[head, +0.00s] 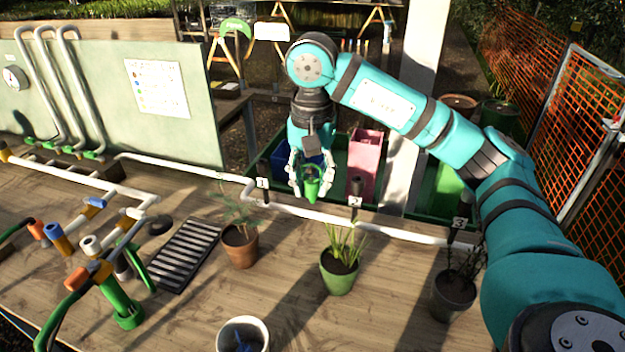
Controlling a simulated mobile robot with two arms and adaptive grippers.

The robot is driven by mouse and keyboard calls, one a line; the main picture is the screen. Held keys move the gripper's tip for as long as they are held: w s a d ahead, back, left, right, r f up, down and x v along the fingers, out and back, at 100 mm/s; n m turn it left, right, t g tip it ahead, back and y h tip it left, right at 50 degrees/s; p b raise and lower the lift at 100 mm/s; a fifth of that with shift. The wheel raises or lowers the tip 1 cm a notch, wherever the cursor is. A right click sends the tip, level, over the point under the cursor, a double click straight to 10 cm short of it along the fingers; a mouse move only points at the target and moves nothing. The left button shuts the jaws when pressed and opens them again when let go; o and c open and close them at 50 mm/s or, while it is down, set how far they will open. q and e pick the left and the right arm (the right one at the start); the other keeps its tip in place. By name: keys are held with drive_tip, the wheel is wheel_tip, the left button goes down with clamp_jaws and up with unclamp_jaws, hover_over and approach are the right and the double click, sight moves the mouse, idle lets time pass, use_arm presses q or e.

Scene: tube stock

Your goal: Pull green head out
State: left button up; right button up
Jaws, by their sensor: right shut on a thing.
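My right gripper (312,193) points down near the middle of the view, beyond the white pipe. Its fingers are shut on a small green piece (312,188), which appears to be the green head. The fingers cover its sides, and I cannot tell whether its lower end touches anything. It shows in front of the dark green tray (262,168), between a blue bin (285,160) and a pink bin (365,165). My left gripper is not in view.
A white pipe (400,235) with numbered tags crosses the wooden table. Potted plants stand in front in a terracotta pot (240,248), a green pot (339,275) and a dark pot (453,297). Pipe fittings with a green base (122,308) crowd the left. A white post (412,110) stands behind.

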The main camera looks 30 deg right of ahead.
sight(312, 164)
drive_tip(key=shift+r+p, duration=1.8)
drive_tip(key=shift+r, duration=0.35)
drive_tip(key=shift+f, duration=0.1)
